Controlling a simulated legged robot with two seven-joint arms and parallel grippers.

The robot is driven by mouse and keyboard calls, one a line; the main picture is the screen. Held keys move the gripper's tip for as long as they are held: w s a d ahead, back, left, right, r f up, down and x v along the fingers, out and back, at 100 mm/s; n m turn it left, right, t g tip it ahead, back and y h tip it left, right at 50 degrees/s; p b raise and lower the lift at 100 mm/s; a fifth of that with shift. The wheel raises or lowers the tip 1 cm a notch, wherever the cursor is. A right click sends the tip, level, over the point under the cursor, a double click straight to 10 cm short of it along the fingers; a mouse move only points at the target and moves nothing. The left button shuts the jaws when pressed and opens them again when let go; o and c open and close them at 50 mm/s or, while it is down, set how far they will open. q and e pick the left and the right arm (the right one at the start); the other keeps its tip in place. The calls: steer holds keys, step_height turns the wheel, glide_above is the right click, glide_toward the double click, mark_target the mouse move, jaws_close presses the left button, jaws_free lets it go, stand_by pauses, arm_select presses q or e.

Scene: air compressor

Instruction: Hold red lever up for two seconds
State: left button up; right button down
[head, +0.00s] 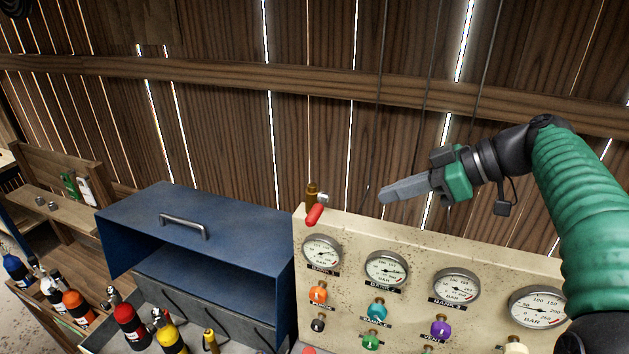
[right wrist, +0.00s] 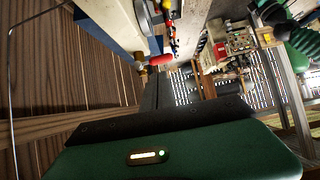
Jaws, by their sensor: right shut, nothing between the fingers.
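The red lever (head: 314,214) sits at the top left corner of the beige gauge panel (head: 420,235), next to a brass fitting (head: 312,194). In the head view it slants, with one end higher at the right. My right gripper (head: 383,196) is shut and empty, to the right of the lever and apart from it, above the panel's top edge. The lever also shows in the right wrist view (right wrist: 160,60), beyond the fingers (right wrist: 156,84). My left gripper is not in view.
Several gauges, such as one (head: 322,251) at the left, and coloured knobs cover the panel. A blue metal box (head: 190,215) stands left of it. Small cylinders (head: 130,325) stand at the lower left. A wooden wall (head: 220,120) is behind; the space above the box is free.

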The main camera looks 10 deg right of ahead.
steer(key=w, duration=0.1)
steer(key=p, duration=0.3)
glide_toward(319, 215)
steer(key=w, duration=0.1)
steer(key=p+x, duration=0.2)
steer(key=x, duration=0.1)
steer(key=p+x, duration=0.1)
steer(key=x, duration=0.1)
steer(key=shift+s+a, duration=0.3)
steer(key=shift+s, duration=0.1)
steer(key=shift+w+a+f, duration=0.1)
steer(key=shift+a+f, duration=0.1)
steer(key=shift+a, duration=0.05)
steer(key=shift+w+a+f, duration=0.2)
steer(key=shift+f, duration=0.1)
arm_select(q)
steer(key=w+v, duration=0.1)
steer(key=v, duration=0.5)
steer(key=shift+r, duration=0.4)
arm_select(e)
steer(key=shift+w+d, duration=0.1)
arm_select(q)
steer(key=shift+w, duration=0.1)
arm_select(e)
steer(key=shift+f, duration=0.1)
